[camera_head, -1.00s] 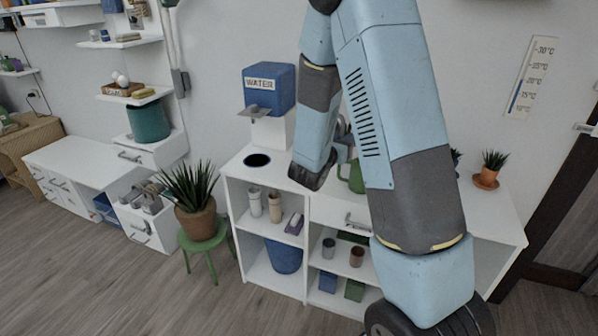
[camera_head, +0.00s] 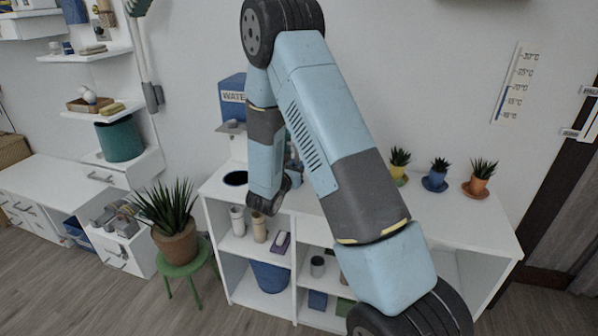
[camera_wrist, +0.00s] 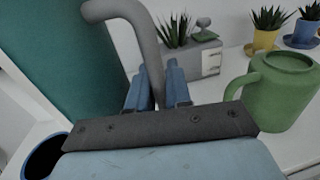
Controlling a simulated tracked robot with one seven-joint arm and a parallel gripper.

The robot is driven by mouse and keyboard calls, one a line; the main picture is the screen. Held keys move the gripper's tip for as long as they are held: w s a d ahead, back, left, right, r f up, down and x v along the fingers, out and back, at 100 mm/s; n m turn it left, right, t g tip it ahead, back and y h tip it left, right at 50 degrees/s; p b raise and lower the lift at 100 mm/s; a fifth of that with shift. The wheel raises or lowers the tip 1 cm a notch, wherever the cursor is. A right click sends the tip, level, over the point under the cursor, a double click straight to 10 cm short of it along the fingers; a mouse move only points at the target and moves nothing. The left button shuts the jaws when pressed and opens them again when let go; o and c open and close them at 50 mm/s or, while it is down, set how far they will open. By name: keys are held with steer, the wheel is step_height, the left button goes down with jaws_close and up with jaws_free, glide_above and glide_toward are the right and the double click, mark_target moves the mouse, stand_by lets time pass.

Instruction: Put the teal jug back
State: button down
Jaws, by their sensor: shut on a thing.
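In the wrist view, a large teal body (camera_wrist: 48,55), apparently the teal jug, fills the left side and is cut off by the picture's edge. A bent grey handle (camera_wrist: 122,10) runs beside it and down between my fingers. My gripper (camera_wrist: 158,92) is shut on this handle. The join between handle and body is not clearly visible. In the head view my arm hides the held jug and most of the gripper. A separate teal container (camera_head: 120,139) stands on the left shelf unit.
A green jug (camera_wrist: 285,95) stands close to the right of my gripper. Potted plants (camera_head: 437,175) line the desk's right side. A dark round opening with a blue rim (camera_head: 236,178) lies at its left, below a blue water box (camera_head: 231,98). A plant on a green stool (camera_head: 182,268) stands left.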

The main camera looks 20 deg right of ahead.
steer(key=shift+w+d+f, duration=0.1)
steer(key=shift+d+f, duration=0.2)
steer(key=shift+f, duration=0.65)
steer(key=shift+w+d+f, duration=0.1)
steer(key=shift+d+f, duration=0.15)
steer(key=shift+f, duration=0.65)
steer(key=c, duration=1.1)
jaws_free()
steer(key=shift+o, duration=0.2)
